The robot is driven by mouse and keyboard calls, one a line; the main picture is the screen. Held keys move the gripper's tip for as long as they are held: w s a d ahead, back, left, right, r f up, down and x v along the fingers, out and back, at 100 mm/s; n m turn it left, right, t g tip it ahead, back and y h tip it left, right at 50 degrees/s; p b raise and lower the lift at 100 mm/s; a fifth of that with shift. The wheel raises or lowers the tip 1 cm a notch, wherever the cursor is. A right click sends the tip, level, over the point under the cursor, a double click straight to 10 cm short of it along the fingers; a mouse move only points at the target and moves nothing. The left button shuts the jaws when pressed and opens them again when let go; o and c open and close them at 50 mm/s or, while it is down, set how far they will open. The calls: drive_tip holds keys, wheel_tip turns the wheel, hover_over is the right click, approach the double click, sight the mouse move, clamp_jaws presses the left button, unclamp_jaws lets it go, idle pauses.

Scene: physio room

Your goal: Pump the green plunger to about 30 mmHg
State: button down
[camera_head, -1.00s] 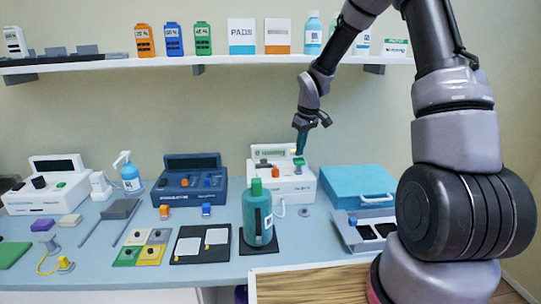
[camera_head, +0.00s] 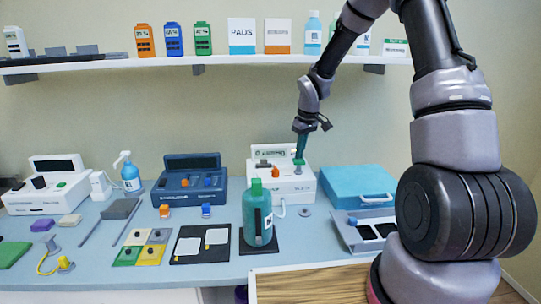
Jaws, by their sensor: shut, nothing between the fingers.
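The white pump unit (camera_head: 296,188) stands on the blue table right of centre, with a light display panel on its raised back; its reading is too small to make out. The small green plunger (camera_head: 299,162) sits on its top, right of a red control (camera_head: 281,168). My gripper (camera_head: 300,156) points down right over the plunger, fingers shut and empty. Its tips look to be at or just touching the plunger top and partly hide it; I cannot tell exact contact.
A teal bottle (camera_head: 257,215) stands in front of the pump unit. A dark blue device (camera_head: 190,187) is to its left and a blue case (camera_head: 357,187) to its right. A shelf (camera_head: 220,64) with boxes and bottles runs above, behind my arm.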

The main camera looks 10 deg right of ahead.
drive_tip(key=shift+s+x, duration=0.15)
drive_tip(key=shift+x, duration=0.7)
drive_tip(key=shift+s+x, duration=0.15)
drive_tip(key=shift+x, duration=0.65)
drive_tip(key=shift+w+v, duration=0.2)
drive_tip(key=shift+v, duration=0.9)
drive_tip(key=shift+w+v, duration=0.2)
drive_tip(key=shift+v, duration=0.9)
drive_tip(key=shift+s+d+x, duration=0.1)
drive_tip(key=shift+s+x, duration=0.1)
drive_tip(key=shift+x, duration=0.9)
drive_tip(key=shift+s+d+x, duration=0.15)
drive_tip(key=shift+s+x, duration=0.05)
drive_tip(key=shift+x, duration=0.9)
drive_tip(key=shift+w+a+v, duration=0.15)
drive_tip(key=shift+w+v, duration=0.05)
drive_tip(key=shift+v, duration=0.85)
drive_tip(key=shift+w+a+v, duration=0.15)
drive_tip(key=shift+v, duration=0.9)
drive_tip(key=shift+s+x, duration=0.15)
drive_tip(key=shift+x, duration=0.8)
drive_tip(key=shift+s+x, duration=0.2)
drive_tip(key=shift+x, duration=0.75)
drive_tip(key=shift+w+v, duration=0.15)
drive_tip(key=shift+v, duration=0.85)
drive_tip(key=shift+w+v, duration=0.2)
drive_tip(key=shift+v, duration=0.8)
